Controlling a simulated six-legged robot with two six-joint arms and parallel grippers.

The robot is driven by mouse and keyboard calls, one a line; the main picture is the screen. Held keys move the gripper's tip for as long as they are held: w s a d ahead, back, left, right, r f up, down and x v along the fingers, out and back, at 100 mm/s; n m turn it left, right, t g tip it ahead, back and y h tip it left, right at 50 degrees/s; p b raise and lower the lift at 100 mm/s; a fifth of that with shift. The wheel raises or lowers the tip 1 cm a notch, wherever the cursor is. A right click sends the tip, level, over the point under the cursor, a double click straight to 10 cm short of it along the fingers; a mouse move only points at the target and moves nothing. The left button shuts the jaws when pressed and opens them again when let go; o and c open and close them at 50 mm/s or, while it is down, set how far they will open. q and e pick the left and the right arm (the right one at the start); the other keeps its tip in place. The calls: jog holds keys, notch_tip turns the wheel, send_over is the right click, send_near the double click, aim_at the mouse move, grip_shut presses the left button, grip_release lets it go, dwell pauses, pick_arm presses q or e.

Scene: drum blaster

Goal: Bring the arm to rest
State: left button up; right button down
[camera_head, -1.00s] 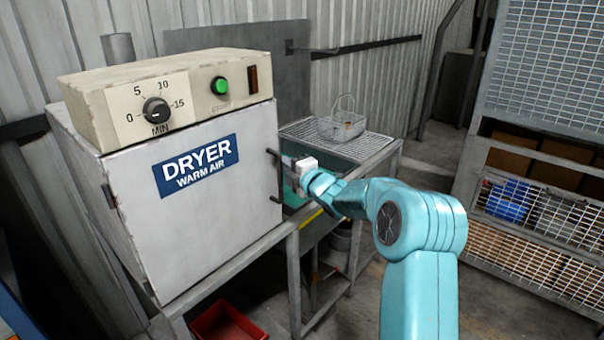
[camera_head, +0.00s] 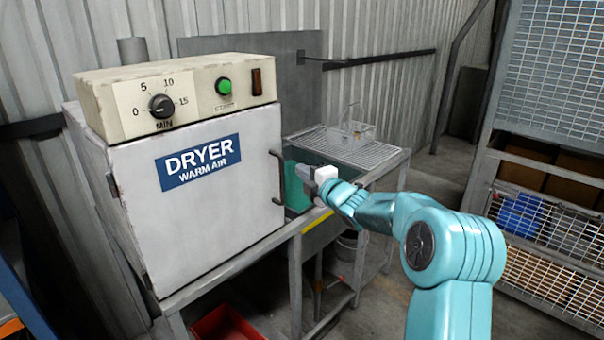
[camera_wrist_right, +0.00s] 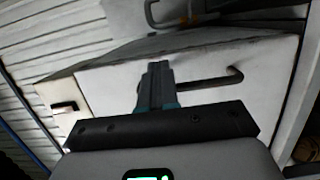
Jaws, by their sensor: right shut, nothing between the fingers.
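My right arm (camera_head: 450,245) is teal and comes in from the lower right in the head view. Its gripper (camera_head: 303,172) is just right of the dryer door's handle (camera_head: 279,178), apart from it as far as I can see. In the right wrist view the fingers (camera_wrist_right: 157,72) are together and empty, and the dark handle (camera_wrist_right: 212,80) shows beside them. The dryer (camera_head: 205,190) has its door closed. My left gripper is not in view.
A wire basket (camera_head: 350,130) stands on a mesh-topped bench (camera_head: 385,152) behind the gripper. A red bin (camera_head: 228,325) is on the floor below the dryer. A mesh cage shelf (camera_head: 560,60) stands at the right, with open floor before it.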

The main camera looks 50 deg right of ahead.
jog(key=s+b, duration=0.1)
jog(key=s, duration=0.6)
jog(key=shift+s+f+b, duration=0.25)
jog(key=shift+s+b, duration=0.05)
jog(key=shift+s, duration=0.1)
jog(key=shift+a, duration=0.1)
